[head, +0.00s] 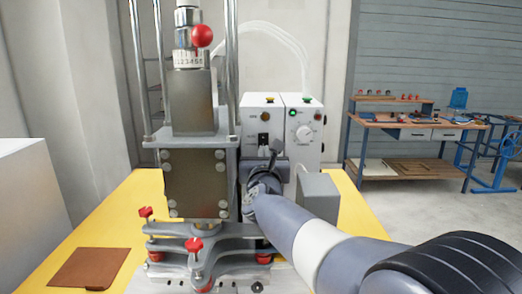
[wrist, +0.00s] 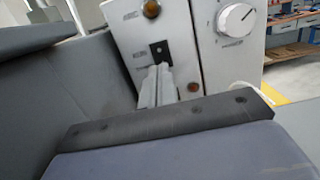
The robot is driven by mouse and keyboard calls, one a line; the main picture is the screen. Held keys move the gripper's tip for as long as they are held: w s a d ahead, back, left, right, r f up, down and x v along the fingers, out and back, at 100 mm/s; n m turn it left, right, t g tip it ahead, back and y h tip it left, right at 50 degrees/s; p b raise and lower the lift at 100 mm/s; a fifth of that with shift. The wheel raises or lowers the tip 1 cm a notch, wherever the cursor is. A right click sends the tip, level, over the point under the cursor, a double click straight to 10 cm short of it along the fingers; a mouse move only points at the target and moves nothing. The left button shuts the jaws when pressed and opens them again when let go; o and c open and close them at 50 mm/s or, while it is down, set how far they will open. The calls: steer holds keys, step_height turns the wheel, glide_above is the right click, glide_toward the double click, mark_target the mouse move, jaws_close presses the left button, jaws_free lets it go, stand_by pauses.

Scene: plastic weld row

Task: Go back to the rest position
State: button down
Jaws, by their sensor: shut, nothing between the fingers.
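My gripper (wrist: 163,68) is shut and empty. In the wrist view its light grey fingers point at the front of a white control box (wrist: 125,25), with the tips just below a small black switch plate (wrist: 159,48). I cannot tell whether the tips touch the panel. In the head view my arm reaches in from the lower right, to the right of the welding press (head: 197,182). There my wrist hides the lower part of the control box (head: 258,110), and the fingertips are hard to make out.
The press with its column and red-knobbed clamps (head: 194,245) stands close left of my arm. A grey box (head: 318,193) is close on the right. A brown plate (head: 88,268) lies on the yellow table (head: 125,213). A workbench (head: 420,125) stands far right, with open floor before it.

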steer(key=shift+s+f, duration=0.1)
steer(key=shift+s, duration=1)
